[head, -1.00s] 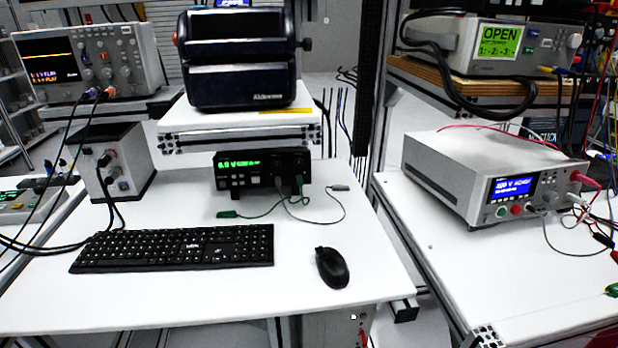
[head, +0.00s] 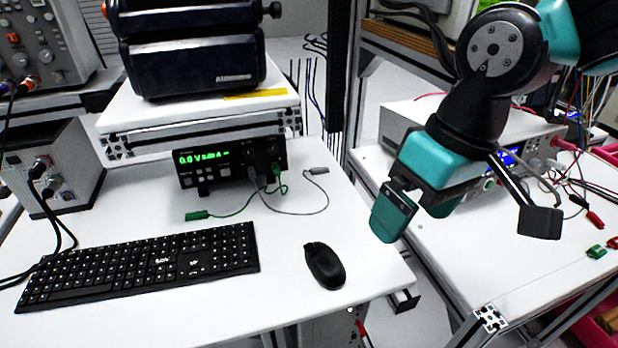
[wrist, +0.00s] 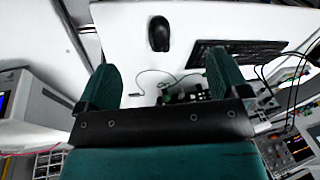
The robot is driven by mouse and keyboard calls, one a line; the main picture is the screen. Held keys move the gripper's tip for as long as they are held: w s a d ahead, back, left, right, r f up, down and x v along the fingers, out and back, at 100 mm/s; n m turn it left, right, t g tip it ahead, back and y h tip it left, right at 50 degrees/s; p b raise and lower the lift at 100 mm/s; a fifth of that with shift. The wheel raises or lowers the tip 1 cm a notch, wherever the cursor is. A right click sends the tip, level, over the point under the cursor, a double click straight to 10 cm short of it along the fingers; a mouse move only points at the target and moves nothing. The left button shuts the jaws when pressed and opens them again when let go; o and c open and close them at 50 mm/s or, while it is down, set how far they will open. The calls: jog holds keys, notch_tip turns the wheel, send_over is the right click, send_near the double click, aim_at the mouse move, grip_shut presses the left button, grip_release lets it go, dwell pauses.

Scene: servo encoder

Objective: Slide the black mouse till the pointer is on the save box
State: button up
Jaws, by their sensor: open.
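The black mouse (head: 325,265) lies on the white desk (head: 285,300), right of the keyboard and near the desk's right front part. It also shows in the wrist view (wrist: 158,34), beyond the fingers. My gripper (head: 465,224) is open and empty, up and to the right of the mouse in the head view. In the wrist view its two teal fingers (wrist: 160,82) are spread wide and apart from the mouse. I see no pointer and no save box in either view.
A black keyboard (head: 145,262) lies left of the mouse. A black meter (head: 232,163) with green and grey leads stands behind. A grey instrument (head: 410,125) is on the right-hand bench, behind my arm. The desk around the mouse is clear; a gap separates desk and bench.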

aim_at(327, 257)
jog(key=w+a+f+m+h, duration=0.1)
jog(key=w+a+f+h, duration=0.25)
jog(key=w+a, duration=0.55)
jog(key=shift+y, duration=0.35)
notch_tip(327, 257, down, 18)
jog(key=shift+s+r+p, duration=0.1)
jog(key=shift+r+p, duration=0.05)
jog(key=shift+p, duration=0.55)
jog(key=shift+d, duration=0.1)
jog(key=c, duration=1)
jog(key=shift+w+d, duration=0.15)
jog(key=shift+d, duration=2.1)
jog(key=shift+w+d, duration=0.15)
jog(key=shift+d, duration=2.1)
jog(key=o, duration=1)
jog(key=shift+r, duration=0.1)
